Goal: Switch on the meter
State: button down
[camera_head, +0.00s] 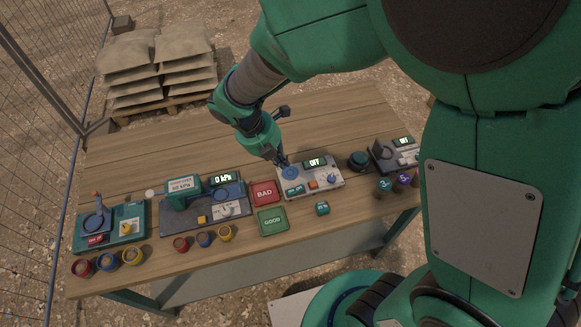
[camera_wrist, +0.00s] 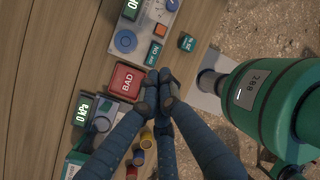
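The light grey meter box (camera_head: 322,190) stands on the table, and its small display (camera_head: 314,162) reads OFF. My gripper (camera_head: 281,162) is above the blue pad's far side in the head view; contact cannot be told. Its fingers (camera_wrist: 158,83) are together and hold nothing visible.
A red BAD plate (camera_head: 264,193) and green GOOD plate (camera_head: 272,221) lie left of the meter. A small teal block (camera_head: 322,208) lies in front.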

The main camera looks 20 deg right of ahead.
aim_at(300, 190)
jog(key=f+n, duration=0.1)
jog(key=a+f+n, duration=0.1)
jog(key=f+n, duration=0.2)
jog(key=shift+w+a+f+n+h, duration=0.3)
jog(key=shift+w+a+h, duration=0.05)
jog(key=shift+w+h, duration=0.05)
jog(key=shift+f, duration=0.1)
jog(key=b+x, duration=0.3)
jog(key=x, duration=1.1)
jog(key=shift+s, duration=0.1)
jog(key=shift+d+y+p, duration=0.3)
jog(key=shift+y+p, duration=0.1)
jog(key=shift+p, duration=0.9)
jog(key=y+p, duration=0.1)
jog(key=p, duration=0.5)
jog(key=shift+s+d+f+y, duration=0.3)
jog(key=shift+y, duration=0.1)
